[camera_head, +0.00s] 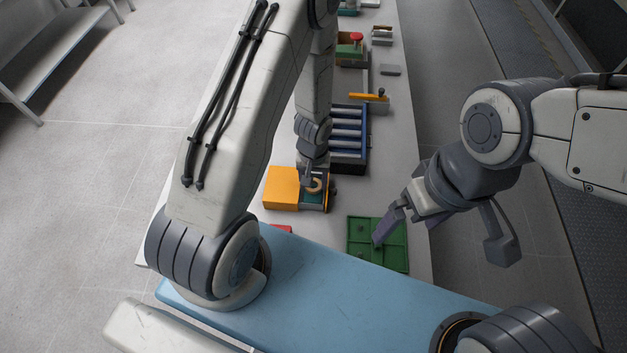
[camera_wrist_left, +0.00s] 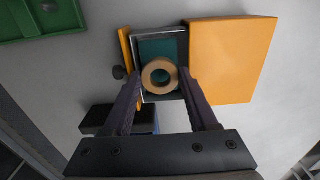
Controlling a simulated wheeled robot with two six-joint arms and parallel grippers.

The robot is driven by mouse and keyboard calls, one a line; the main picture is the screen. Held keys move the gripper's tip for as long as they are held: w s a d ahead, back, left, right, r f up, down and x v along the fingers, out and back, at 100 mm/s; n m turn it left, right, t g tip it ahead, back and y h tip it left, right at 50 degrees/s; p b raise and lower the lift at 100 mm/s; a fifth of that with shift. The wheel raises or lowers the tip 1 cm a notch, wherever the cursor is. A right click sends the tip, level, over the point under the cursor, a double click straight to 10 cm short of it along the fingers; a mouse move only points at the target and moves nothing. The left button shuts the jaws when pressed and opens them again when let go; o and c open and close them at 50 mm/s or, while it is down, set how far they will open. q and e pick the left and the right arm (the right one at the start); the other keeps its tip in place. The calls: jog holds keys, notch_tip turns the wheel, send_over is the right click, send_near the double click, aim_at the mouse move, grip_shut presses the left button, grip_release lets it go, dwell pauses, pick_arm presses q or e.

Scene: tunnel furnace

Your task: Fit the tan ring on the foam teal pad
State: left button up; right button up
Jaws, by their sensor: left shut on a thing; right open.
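The tan ring (camera_wrist_left: 147,78) is between the fingers of my left gripper (camera_wrist_left: 160,77), which is shut on it. In the left wrist view it overlaps the lower part of the teal pad (camera_wrist_left: 158,46), which lies in a grey-edged tray (camera_wrist_left: 183,34). I cannot tell whether the ring touches the pad. In the head view the ring (camera_head: 317,187) shows just under my left gripper (camera_head: 311,181), beside an orange box (camera_head: 281,187). My right gripper (camera_head: 387,224) is open and empty over the green tray (camera_head: 398,262).
The orange box (camera_wrist_left: 232,58) adjoins the tray, with an orange strip (camera_wrist_left: 126,50) opposite. A blue roller rack (camera_head: 349,140) stands behind. A red thing (camera_head: 282,228) lies near the blue surface (camera_head: 320,295).

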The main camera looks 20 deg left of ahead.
pick_arm(q)
jog(key=o, duration=1.4)
jog(key=shift+c, duration=0.5)
jog(key=shift+o, duration=0.2)
jog(key=shift+o, duration=0.2)
jog(key=shift+r+p, duration=0.6)
jog(key=shift+p, duration=0.1)
jog(key=shift+r+p, duration=0.6)
jog(key=shift+r, duration=0.05)
notch_tip(320, 180, up, 4)
jog(key=p, duration=0.4)
jog(key=shift+r, duration=0.2)
